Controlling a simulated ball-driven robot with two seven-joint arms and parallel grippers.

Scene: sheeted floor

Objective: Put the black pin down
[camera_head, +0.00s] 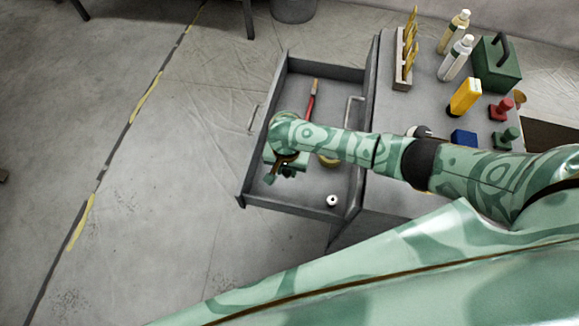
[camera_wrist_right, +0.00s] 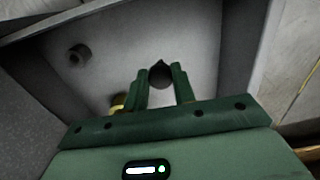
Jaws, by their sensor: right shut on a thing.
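My right gripper (camera_head: 284,172) is over the near left part of an open grey drawer (camera_head: 325,70). In the right wrist view its two green fingers (camera_wrist_right: 161,84) are shut on the black pin (camera_wrist_right: 160,72), whose dark rounded end with a small tip shows between them. The pin's lower part is hidden, and I cannot tell whether it touches the drawer floor (camera_wrist_right: 195,40). In the head view the hand hides the pin. My left gripper is not in view.
The drawer also holds a red-handled tool (camera_head: 310,103), a yellow round thing (camera_head: 328,162) partly under my arm and a small white spool-like thing (camera_head: 332,201). The worktop right of it carries bottles (camera_head: 455,58), a green box (camera_head: 497,66) and a yellow container (camera_head: 464,97).

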